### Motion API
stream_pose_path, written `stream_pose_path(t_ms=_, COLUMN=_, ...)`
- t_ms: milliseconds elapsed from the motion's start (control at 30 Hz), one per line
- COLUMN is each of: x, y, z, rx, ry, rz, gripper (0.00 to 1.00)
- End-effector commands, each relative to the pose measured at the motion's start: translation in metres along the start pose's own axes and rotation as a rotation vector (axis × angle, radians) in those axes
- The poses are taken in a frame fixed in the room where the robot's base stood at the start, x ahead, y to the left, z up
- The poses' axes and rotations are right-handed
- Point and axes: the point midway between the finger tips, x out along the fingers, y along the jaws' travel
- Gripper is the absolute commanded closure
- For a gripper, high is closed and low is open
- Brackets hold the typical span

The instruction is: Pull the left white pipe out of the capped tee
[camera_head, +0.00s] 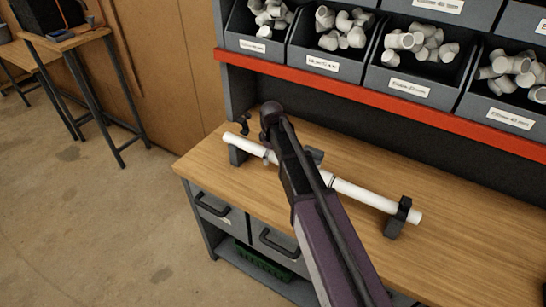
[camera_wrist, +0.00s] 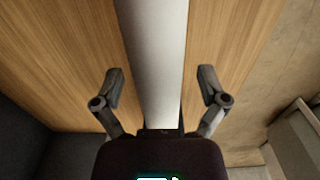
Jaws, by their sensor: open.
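The left white pipe (camera_head: 243,145) lies along the bench, its left end over a dark support (camera_head: 237,155). My arm crosses in front of the pipe line, so the capped tee is mostly or wholly hidden; I cannot make out its cap. The right white pipe (camera_head: 375,199) continues beyond my arm to a dark clamp (camera_head: 399,216). In the wrist view, a white pipe (camera_wrist: 155,45) runs lengthwise between the two fingers of my gripper (camera_wrist: 161,82). The fingers are open, with a gap on each side of the pipe.
The wooden bench top (camera_head: 460,230) is clear at the right. Grey bins of white fittings (camera_head: 415,50) stand behind, above a red shelf edge (camera_head: 390,98). Drawers with dark handles (camera_head: 275,243) are under the bench front. A small side table (camera_head: 75,42) stands at the far left.

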Motion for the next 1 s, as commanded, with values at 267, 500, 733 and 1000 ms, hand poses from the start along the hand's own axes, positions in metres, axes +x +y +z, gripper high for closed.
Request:
stream_pose_path(t_ms=267, x=0.000, y=0.000, z=0.000, rx=0.000, ry=0.000, rz=0.000, gripper=0.58)
stream_pose_path(t_ms=500, x=0.000, y=-0.001, z=0.000, rx=0.000, ry=0.000, rz=-0.002, gripper=1.00)
stream_pose_path(t_ms=733, x=0.000, y=0.000, z=-0.028, rx=-0.003, ry=0.001, rz=-0.003, gripper=1.00)
stream_pose_path(t_ms=1000, x=0.000, y=-0.002, z=-0.041, rx=-0.002, ry=0.004, rz=-0.004, gripper=1.00)
